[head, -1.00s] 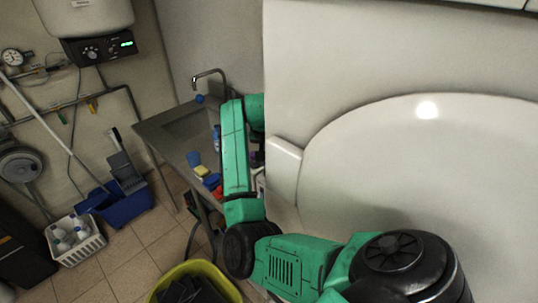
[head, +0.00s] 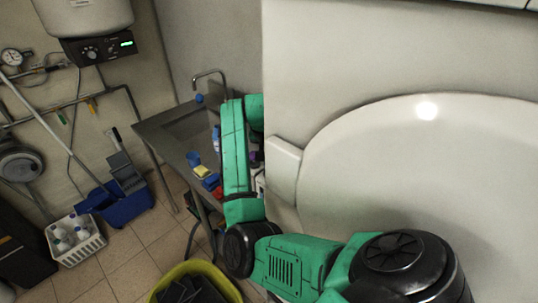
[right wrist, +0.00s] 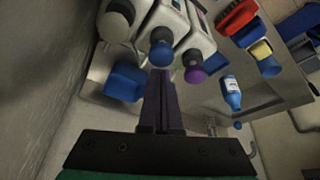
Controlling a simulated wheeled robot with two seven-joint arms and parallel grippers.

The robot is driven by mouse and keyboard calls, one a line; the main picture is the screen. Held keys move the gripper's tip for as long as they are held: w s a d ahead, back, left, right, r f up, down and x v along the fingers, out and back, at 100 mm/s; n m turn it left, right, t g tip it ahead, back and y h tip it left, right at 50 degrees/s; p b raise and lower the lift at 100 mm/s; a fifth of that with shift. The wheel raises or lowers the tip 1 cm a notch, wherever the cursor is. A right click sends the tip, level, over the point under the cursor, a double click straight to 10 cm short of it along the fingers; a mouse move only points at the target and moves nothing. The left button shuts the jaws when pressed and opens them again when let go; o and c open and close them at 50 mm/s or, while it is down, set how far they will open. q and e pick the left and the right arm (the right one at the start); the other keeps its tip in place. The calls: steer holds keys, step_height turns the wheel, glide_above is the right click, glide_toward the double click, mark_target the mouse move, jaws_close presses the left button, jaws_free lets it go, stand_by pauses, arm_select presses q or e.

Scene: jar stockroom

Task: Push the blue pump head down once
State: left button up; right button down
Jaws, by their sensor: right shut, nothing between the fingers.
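The blue pump head (right wrist: 162,52) is at the top centre of the right wrist view, on a pale dispenser. A purple pump head (right wrist: 195,70) is to its right and a dark-and-white one (right wrist: 117,18) to its left. My right gripper (right wrist: 160,78) is shut and empty, its fingertips close to the blue pump head. I cannot tell whether they touch it. In the head view, my right arm and the white panel hide the gripper and the blue pump head; a bit of the purple one (head: 253,157) shows. My left gripper is not in view.
A blue block-like object (right wrist: 125,82) is left of the fingers, near the wall (right wrist: 40,90). A blue bottle (right wrist: 231,93), a yellow sponge (right wrist: 261,50) and a red brush (right wrist: 238,17) are to the right. A large white panel (head: 400,60) fills the head view's right side.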

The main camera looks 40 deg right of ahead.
stand_by(0.6)
steer(key=shift+s+f+b, duration=0.1)
steer(key=shift+f+b, duration=0.4)
steer(key=shift+f, duration=1.05)
steer(key=shift+r+p, duration=1.05)
steer(key=shift+r, duration=0.4)
step_height(320, 180, up, 6)
